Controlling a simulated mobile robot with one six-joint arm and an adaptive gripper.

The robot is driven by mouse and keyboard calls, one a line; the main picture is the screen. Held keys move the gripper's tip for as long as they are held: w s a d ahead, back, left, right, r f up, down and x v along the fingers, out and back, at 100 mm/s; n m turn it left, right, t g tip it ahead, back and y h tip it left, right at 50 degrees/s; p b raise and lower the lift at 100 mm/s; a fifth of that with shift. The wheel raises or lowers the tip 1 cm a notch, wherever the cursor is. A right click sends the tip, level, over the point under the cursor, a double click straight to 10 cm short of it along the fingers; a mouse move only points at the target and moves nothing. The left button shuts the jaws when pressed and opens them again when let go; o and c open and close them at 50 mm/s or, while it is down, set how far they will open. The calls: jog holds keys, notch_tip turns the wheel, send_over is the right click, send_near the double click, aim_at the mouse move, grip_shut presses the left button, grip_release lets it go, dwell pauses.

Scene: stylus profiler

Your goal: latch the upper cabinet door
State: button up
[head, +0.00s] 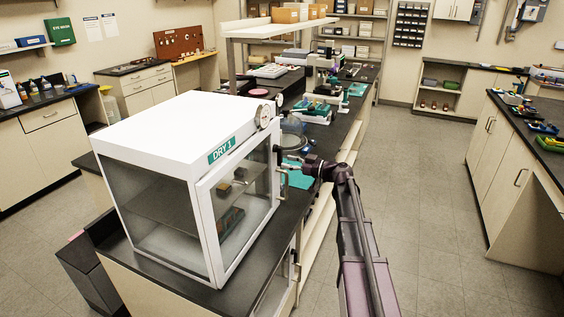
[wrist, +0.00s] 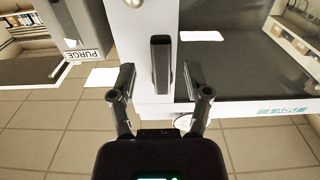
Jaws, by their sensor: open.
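The white cabinet (head: 160,130) marked DRY 1 stands on the near end of the dark bench. Its white-framed glass door (head: 238,205) faces right and looks at or near its frame; I cannot tell whether it is fully closed. A black latch handle (head: 278,155) is at the door's far edge. In the wrist view the black handle (wrist: 160,66) stands upright in the picture on the pale frame. My gripper (wrist: 158,76) is open, with one finger on each side of the handle's lower part, apart from it. In the head view my gripper (head: 296,164) is beside the handle.
A grey box labelled PURGE (wrist: 82,30) is left of the handle in the wrist view. Instruments and a glass dome (head: 291,128) stand farther along the bench. The aisle floor (head: 405,190) to the right is clear.

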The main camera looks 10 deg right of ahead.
jog(key=v, duration=0.8)
jog(key=shift+s+d, duration=0.2)
jog(key=shift+d, duration=0.1)
jog(key=shift+a, duration=0.1)
jog(key=s+a+f+m+g+h, duration=0.45)
jog(key=s+a+f+g, duration=0.25)
jog(key=s+a+f, duration=0.45)
jog(key=s+f+m+g+h, duration=0.1)
jog(key=s+f+m+h, duration=0.2)
jog(key=s+h, duration=0.2)
jog(key=s+f+m+g+h, duration=0.2)
jog(key=s+f+m+h, duration=0.1)
jog(key=s, duration=0.6)
jog(key=shift+a+f+g+h, duration=0.3)
jog(key=shift+a+f+h, duration=0.2)
jog(key=shift+h, duration=0.55)
jog(key=shift+s+m, duration=0.1)
jog(key=shift+m, duration=0.15)
